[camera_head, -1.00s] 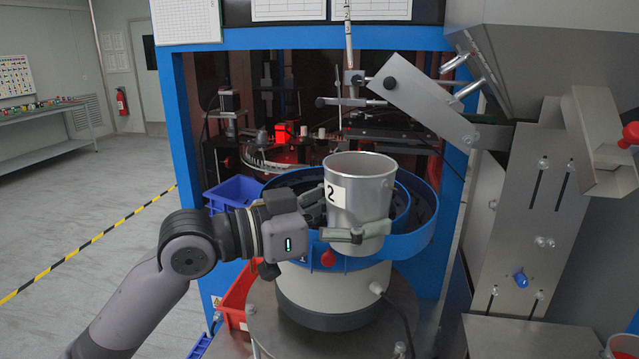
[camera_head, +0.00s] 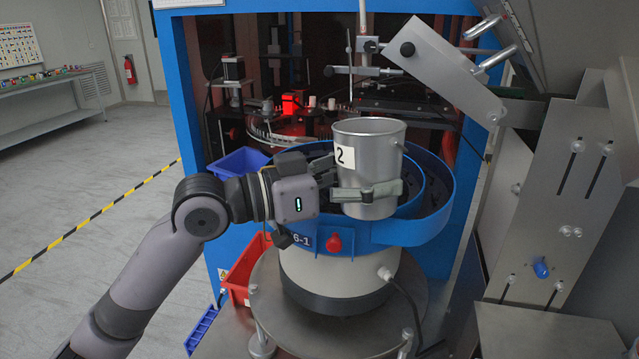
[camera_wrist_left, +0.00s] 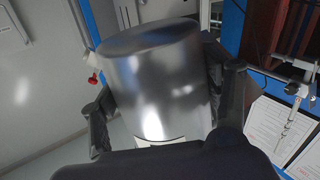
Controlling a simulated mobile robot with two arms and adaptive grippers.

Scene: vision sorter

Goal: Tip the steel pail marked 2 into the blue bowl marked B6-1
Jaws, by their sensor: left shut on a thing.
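The steel pail marked 2 (camera_head: 368,155) is upright in front of and above the blue bowl (camera_head: 428,228), hiding part of it. The bowl's visible label ends in "6-1", and it sits on a pale round base. My left gripper (camera_head: 362,180) is shut on the pail, with its fingers around the pail's side. In the left wrist view the pail (camera_wrist_left: 155,85) fills the middle between both fingers. The pail's inside is mostly hidden. My right gripper is not in view.
A metal chute (camera_head: 435,65) and hopper hang above right of the bowl. A blue bin (camera_head: 238,163) stands to the left and a red bin (camera_head: 240,275) lower left. A steel plate (camera_head: 400,325) carries the base. Blue machine frame posts stand close on both sides.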

